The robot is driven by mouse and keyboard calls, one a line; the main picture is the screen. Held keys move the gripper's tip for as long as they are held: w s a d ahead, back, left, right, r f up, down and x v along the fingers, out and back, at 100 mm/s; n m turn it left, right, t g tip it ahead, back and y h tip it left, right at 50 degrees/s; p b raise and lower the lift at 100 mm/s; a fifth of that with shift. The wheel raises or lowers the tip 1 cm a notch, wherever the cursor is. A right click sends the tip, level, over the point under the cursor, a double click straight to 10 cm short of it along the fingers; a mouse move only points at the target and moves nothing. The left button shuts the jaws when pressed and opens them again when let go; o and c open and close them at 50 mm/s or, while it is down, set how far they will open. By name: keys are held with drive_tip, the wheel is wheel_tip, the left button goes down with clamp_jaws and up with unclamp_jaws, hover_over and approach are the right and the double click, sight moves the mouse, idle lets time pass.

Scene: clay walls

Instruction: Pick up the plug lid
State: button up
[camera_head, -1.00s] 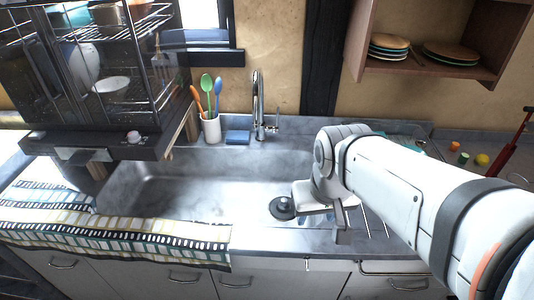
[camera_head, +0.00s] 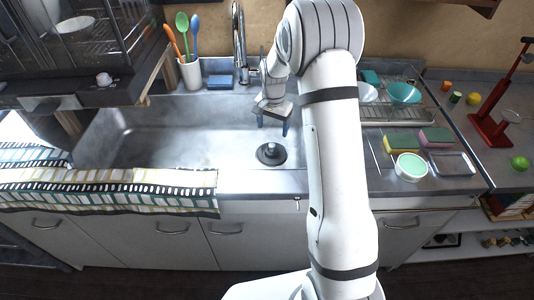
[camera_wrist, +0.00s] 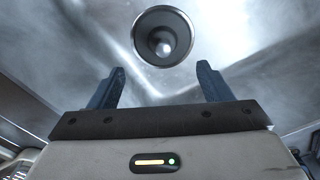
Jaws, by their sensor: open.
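The plug lid (camera_head: 271,153) is a dark round disc with a knob in its middle. It sits on the sink floor, in the right part of the basin. In the wrist view the plug lid (camera_wrist: 163,36) lies beyond the fingertips, centred between them. My gripper (camera_head: 272,128) hangs over the sink, above and behind the plug lid in the head view. Its two blue fingers (camera_wrist: 160,80) are apart with nothing between them. I see a gap between the fingers and the lid.
The tap (camera_head: 240,45) stands behind the sink, left of my arm. A utensil cup (camera_head: 190,72) and blue sponge (camera_head: 220,81) are beside it. A striped towel (camera_head: 110,187) covers the front left edge. Sponges, a green-filled bowl (camera_head: 411,167) and dish rack (camera_head: 390,105) stand right.

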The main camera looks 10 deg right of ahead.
sight(272, 144)
drive_tip(key=shift+m, duration=0.5)
drive_tip(key=f, duration=0.2)
drive_tip(key=w+f, duration=0.1)
drive_tip(key=f, duration=0.2)
drive_tip(key=w+f, duration=0.1)
drive_tip(key=f, duration=0.2)
wheel_tip(272, 144, down, 5)
drive_tip(key=shift+s+d+f, duration=0.1)
drive_tip(key=shift+d, duration=0.05)
drive_tip(key=c, duration=1.1)
drive_tip(key=shift+c, duration=0.2)
